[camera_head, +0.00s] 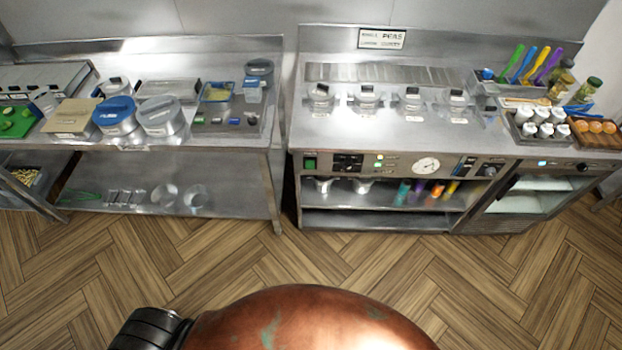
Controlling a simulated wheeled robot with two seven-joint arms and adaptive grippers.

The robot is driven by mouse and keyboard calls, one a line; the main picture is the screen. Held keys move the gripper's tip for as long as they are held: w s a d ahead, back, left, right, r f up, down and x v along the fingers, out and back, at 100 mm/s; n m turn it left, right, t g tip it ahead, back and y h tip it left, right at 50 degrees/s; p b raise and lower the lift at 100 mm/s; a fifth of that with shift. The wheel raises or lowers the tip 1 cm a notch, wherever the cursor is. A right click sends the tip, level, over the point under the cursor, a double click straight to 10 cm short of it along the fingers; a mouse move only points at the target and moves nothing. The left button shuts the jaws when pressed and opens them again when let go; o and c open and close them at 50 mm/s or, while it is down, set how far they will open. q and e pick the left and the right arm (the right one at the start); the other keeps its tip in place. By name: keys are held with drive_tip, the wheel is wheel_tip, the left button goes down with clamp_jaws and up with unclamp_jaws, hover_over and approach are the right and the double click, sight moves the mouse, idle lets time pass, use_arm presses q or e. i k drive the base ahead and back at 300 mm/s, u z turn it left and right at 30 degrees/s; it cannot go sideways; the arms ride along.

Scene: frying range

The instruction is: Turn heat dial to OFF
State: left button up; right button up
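The frying range counter (400,138) stands at the right, with a control panel along its front edge. The panel has a black control block (348,162) with small knobs, a green switch (310,163), several small lights and a round white gauge (426,165). A dark knob (488,170) sits to the right of the gauge, and another dark knob (582,167) is at the far right end. Which of these is the heat dial, and its setting, is too small to read. Neither of my grippers is in view.
A second steel counter (233,143) at the left holds pots with blue and grey lids. Several lidded containers stand along the right counter, with utensils and trays at its right end. The wooden floor (300,262) before both counters is clear.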

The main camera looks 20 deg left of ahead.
sight(347, 166)
drive_tip(key=z, duration=0.05)
drive_tip(key=k, duration=0.25)
drive_tip(key=u, duration=1.25)
drive_tip(key=i, duration=0.7)
drive_tip(key=z, duration=0.25)
